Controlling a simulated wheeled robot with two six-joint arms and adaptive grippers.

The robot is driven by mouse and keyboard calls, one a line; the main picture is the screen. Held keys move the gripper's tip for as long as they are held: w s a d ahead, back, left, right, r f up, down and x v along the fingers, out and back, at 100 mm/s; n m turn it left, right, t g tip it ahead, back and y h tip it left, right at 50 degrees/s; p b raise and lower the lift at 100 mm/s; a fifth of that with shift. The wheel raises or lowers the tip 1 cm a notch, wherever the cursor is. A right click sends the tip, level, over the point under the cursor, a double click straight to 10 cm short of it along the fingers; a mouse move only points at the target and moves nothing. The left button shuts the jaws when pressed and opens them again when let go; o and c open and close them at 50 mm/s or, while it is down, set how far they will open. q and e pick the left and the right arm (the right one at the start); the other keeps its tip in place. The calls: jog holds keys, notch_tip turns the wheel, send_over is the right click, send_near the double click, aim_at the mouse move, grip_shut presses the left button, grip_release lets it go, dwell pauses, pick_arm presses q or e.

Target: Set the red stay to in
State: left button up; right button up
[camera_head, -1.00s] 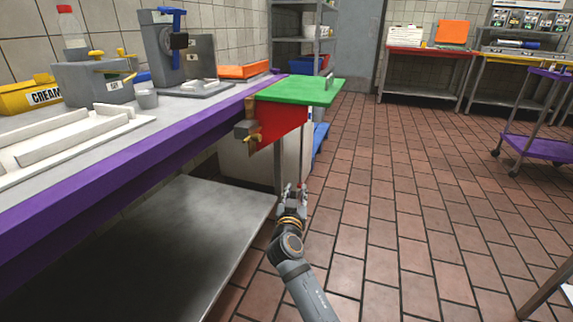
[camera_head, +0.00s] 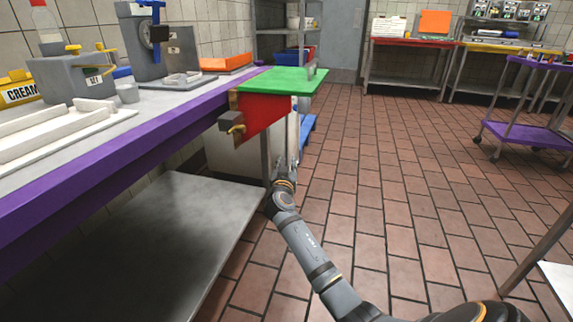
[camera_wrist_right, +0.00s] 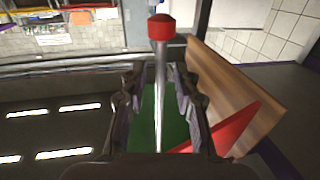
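The red stay (camera_head: 262,118) is a red panel standing out from the counter's end, beneath the raised green leaf (camera_head: 285,82). In the right wrist view, a red surface (camera_wrist_right: 232,132) shows beside a wooden board (camera_wrist_right: 222,92). A steel rod with a red knob (camera_wrist_right: 161,27) runs between the fingers of my right gripper (camera_wrist_right: 160,105). The fingers are open, one on each side of the rod, with gaps visible. In the head view, my right gripper (camera_head: 286,168) is below the leaf, small and partly blurred against the background. My left gripper is not in view.
The purple-edged counter (camera_head: 130,134) runs along the left, with a metal lower shelf (camera_head: 175,225) beneath. A grey block with a brass fitting (camera_head: 231,122) sits at its end corner. A purple cart (camera_head: 530,135) stands far right. Tiled floor is open on the right.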

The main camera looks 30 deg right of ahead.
grip_shut()
jog(key=shift+w, duration=0.1)
dwell(0.3)
